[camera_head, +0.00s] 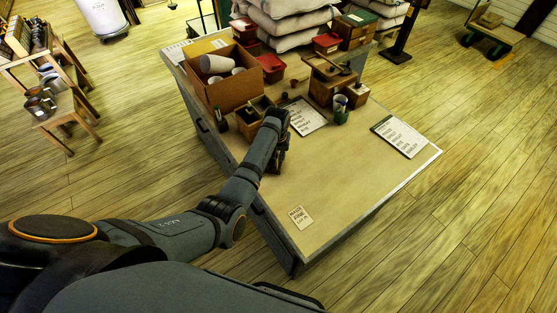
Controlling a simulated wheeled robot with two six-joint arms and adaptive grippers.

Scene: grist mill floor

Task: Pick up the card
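A small cream card (301,217) with dark printed lines lies flat on the tan tabletop (345,175), near the table's front left corner. My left arm reaches in from the lower left. My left gripper (277,165) is over the left part of the table, farther back than the card and apart from it. Its fingers are small and dark here, so I cannot tell whether they are open or shut. My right gripper is not in view.
Behind my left gripper stand a cardboard box (222,88) with white cylinders and a small wooden box (250,124). A printed sheet (308,120), a wooden grinder-like box (325,85), a green cup (341,108) and a larger printed board (399,136) are farther back. The tabletop around the card is clear.

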